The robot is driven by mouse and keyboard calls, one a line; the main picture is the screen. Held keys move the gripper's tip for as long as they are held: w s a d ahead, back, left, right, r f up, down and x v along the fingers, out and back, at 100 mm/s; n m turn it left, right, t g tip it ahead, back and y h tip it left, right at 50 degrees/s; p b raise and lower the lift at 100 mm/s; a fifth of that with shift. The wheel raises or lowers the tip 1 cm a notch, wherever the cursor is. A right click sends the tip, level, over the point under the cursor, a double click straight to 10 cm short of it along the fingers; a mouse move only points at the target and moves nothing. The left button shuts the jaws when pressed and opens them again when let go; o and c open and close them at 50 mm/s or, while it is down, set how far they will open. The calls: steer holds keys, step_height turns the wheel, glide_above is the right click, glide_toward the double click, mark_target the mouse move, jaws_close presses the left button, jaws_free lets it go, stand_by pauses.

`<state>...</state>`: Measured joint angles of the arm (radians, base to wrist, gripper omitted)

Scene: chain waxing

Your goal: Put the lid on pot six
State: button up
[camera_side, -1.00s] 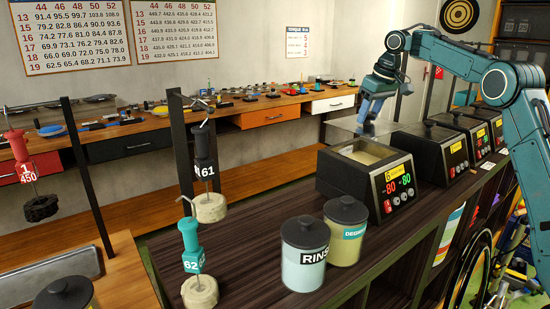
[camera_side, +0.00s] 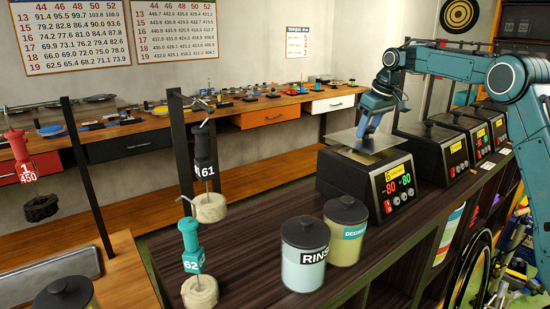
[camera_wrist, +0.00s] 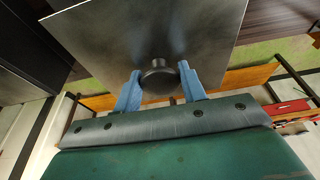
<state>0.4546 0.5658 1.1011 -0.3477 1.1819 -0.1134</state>
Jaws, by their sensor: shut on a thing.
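Pot six (camera_side: 345,178) is the black box-shaped heater with a yellow "6" label and two "80" readouts in red and green. Its pale inside shows through the open top, partly hidden by the lid. My gripper (camera_side: 366,132) is shut on the knob of the flat grey metal lid (camera_side: 350,138) and holds it above the opening, looking slightly tilted. In the wrist view, the blue fingers (camera_wrist: 160,88) clasp the dark round knob, and the lid (camera_wrist: 150,35) spreads out beyond them. The lid looks apart from the rim.
More heater pots (camera_side: 442,146) with lids stand in a row behind pot six. RINSE (camera_side: 305,258) and degreaser (camera_side: 346,232) jars stand in front.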

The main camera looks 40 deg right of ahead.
mark_target(367, 138)
steer(key=shift+f, duration=0.15)
steer(key=shift+f, duration=1.55)
steer(key=o, duration=1.2)
steer(key=shift+f, duration=0.1)
steer(key=shift+c, duration=0.2)
steer(key=v, duration=0.7)
steer(key=shift+s+r, duration=0.1)
steer(key=shift+r, duration=0.2)
